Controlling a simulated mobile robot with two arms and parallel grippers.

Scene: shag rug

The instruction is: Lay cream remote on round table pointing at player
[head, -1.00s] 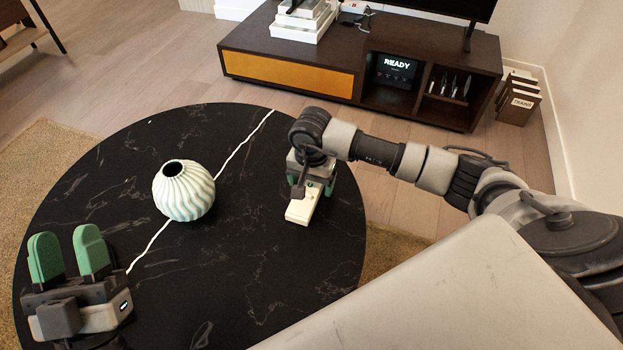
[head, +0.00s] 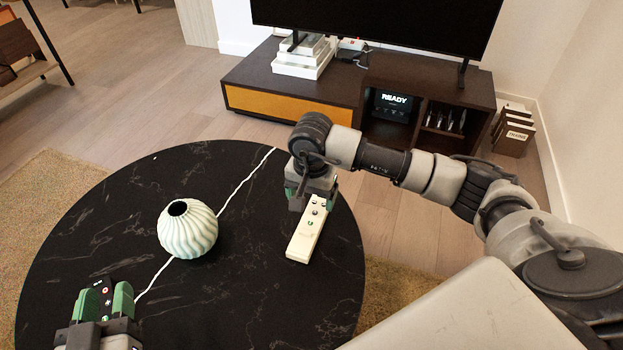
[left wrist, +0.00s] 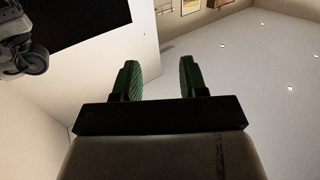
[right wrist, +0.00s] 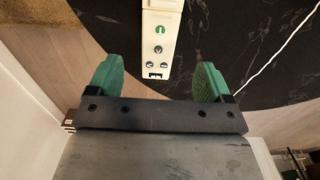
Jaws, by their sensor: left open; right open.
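The cream remote (head: 306,232) lies on the round black marble table (head: 262,290) near its right edge. Its far end points toward the TV cabinet, roughly at the player (head: 393,104) with the READY screen. My right gripper (head: 312,196) is open at the remote's far end; in the right wrist view the remote (right wrist: 160,30) shows ahead, between the open fingers (right wrist: 160,82), apart from both.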

